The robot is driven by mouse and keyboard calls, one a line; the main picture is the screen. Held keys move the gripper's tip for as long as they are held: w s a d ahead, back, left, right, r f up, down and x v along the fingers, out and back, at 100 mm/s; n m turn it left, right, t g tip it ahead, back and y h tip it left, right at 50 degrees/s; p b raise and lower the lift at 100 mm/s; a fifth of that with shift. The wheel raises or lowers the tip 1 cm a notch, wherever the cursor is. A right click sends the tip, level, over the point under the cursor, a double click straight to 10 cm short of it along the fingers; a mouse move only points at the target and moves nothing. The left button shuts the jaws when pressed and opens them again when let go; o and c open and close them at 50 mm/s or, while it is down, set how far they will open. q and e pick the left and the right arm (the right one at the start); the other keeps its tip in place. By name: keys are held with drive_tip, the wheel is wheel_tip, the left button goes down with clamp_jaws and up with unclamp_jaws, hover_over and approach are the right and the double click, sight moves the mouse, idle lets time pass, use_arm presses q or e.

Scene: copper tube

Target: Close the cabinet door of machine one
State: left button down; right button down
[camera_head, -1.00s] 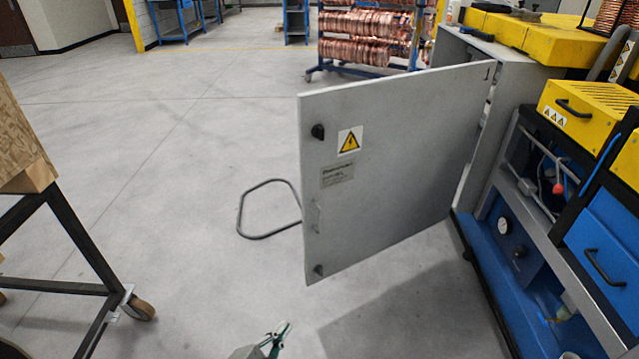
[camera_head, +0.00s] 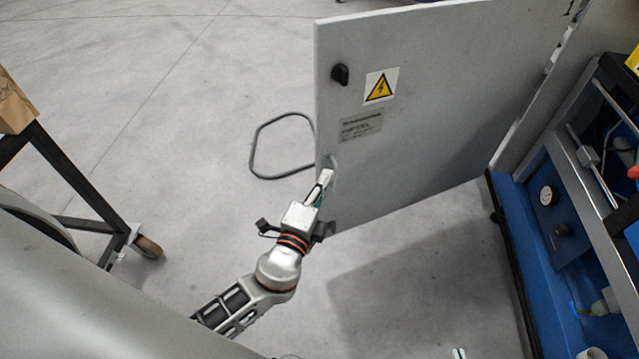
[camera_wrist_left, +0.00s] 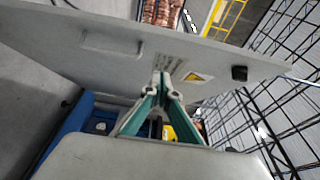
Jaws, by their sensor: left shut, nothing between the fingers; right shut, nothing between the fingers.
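The grey cabinet door (camera_head: 450,100) of the machine stands wide open, swung out to the left from the cabinet at the right. It has a black knob (camera_head: 340,75), a yellow warning sign (camera_head: 380,88) and a pale handle near its free edge. In the left wrist view the door (camera_wrist_left: 60,30) crosses the top, with its handle (camera_wrist_left: 110,45). My left gripper (camera_head: 325,181) is shut and empty, beside the door's lower free edge near the handle; I cannot tell if it touches. Its tips (camera_wrist_left: 161,82) overlap the door in the wrist view. My right gripper (camera_head: 458,353) barely shows at the bottom edge.
The blue machine (camera_head: 530,230) with a gauge (camera_head: 548,195) stands at the right. A bent grey tube loop (camera_head: 255,160) lies on the floor behind the free edge. A wheeled black-framed cart (camera_head: 90,210) stands at the left.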

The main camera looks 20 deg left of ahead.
sight(330, 144)
use_arm(q)
drive_tip(key=w+a, duration=0.1)
drive_tip(key=w, duration=0.4)
drive_tip(key=w+a, duration=0.1)
drive_tip(key=w, duration=0.1)
drive_tip(key=shift+w+a+p, duration=0.3)
drive_tip(key=shift+w+p, duration=0.05)
drive_tip(key=shift+p, duration=0.05)
drive_tip(key=shift+w+a, duration=0.25)
drive_tip(key=shift+a, duration=0.1)
